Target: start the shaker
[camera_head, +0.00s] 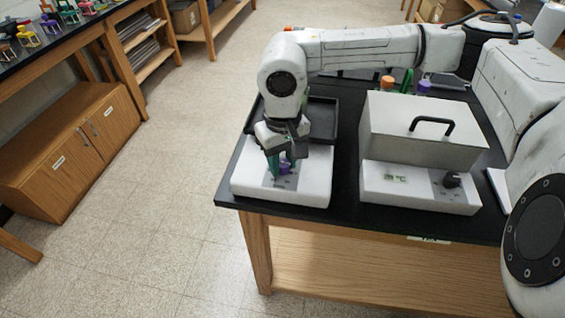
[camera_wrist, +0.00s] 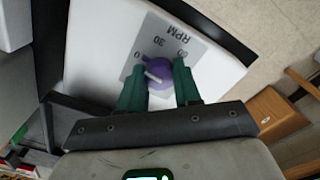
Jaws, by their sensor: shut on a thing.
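The shaker (camera_head: 262,190) is a low white unit with a black tray (camera_head: 322,112) on it, at the left end of the black-topped bench. Its front bears a grey panel marked RPM and a purple knob (camera_head: 285,167). In the wrist view the knob (camera_wrist: 158,72) has a pale pointer line, and the marks 0, 30 and a partly hidden number show around it. My gripper (camera_head: 280,165) points down at the panel. In the wrist view its green fingers (camera_wrist: 158,90) are on either side of the knob, shut on it.
A grey lidded box with a black handle (camera_head: 432,127) stands right of the shaker, on a white base with a black knob (camera_head: 452,180). Orange-capped and purple-capped items (camera_head: 387,82) stand behind it. The floor left of the bench is clear.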

